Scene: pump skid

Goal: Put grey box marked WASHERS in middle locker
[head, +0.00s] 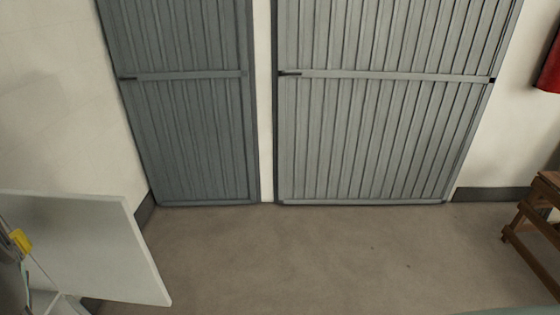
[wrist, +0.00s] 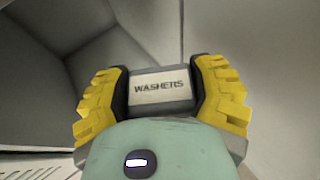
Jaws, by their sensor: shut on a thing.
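The grey box marked WASHERS (wrist: 160,88) is between the yellow fingers of my gripper (wrist: 160,80) in the wrist view, its label facing the camera. My gripper is shut on it, with a finger pressed to each side. Pale grey panels meeting at corners surround the box in that view and look like a locker's inside; I cannot tell which locker or whether the box touches a surface. In the head view, a white panel (head: 85,240) at lower left looks like an open locker door. A yellow piece (head: 20,240) at the left edge looks like part of my gripper.
Two grey ribbed doors, a narrow one (head: 190,120) and a wide one (head: 380,130), are closed in the far wall. A wooden piece of furniture (head: 535,210) stands at right. A red item (head: 552,70) hangs above it. The concrete floor (head: 310,250) between is clear.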

